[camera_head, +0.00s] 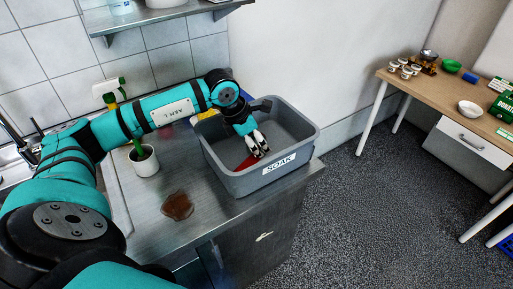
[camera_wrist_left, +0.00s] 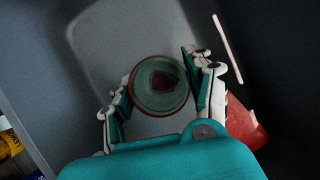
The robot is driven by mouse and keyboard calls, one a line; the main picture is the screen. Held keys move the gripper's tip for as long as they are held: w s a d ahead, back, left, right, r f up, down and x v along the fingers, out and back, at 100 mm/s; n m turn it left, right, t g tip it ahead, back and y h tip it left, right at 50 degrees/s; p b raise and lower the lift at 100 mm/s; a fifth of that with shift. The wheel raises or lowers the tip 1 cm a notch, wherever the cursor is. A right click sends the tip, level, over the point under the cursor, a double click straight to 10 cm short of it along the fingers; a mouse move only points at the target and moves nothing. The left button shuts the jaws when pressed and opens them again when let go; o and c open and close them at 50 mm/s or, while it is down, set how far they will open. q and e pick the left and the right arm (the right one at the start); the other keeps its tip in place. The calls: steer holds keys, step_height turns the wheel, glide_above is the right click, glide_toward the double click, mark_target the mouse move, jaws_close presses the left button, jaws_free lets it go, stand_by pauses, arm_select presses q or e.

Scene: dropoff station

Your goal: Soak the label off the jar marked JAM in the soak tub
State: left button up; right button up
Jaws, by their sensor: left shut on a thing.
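The grey soak tub (camera_head: 228,175), with a white SOAK label on its front, stands at the right end of the steel counter. My left gripper (camera_head: 259,146) reaches down into it from above. In the left wrist view, its fingers stand on both sides of a round, greenish glass jar (camera_wrist_left: 148,104), seen end-on, with something dark red in its middle; the gripper is shut on it. No JAM marking can be read, and the jar cannot be made out in the head view. The water level is unclear. My right gripper is not in view.
A red item (camera_head: 247,163) lies in the tub beside the gripper; it also shows in the left wrist view (camera_wrist_left: 246,124). A brown spill (camera_head: 177,206) is on the counter. A white pot (camera_head: 145,163) stands left of the tub. A wooden table (camera_head: 432,87) stands far right.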

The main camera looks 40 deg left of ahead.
arm_select(q)
step_height(320, 180, up, 15)
steer(key=p, duration=0.8)
steer(key=shift+f+p, duration=0.2)
steer(key=shift+p, duration=0.2)
steer(key=shift+r, duration=0.1)
stand_by(2.1)
step_height(320, 180, up, 4)
steer(key=shift+f+p, duration=0.1)
steer(key=shift+p, duration=1.05)
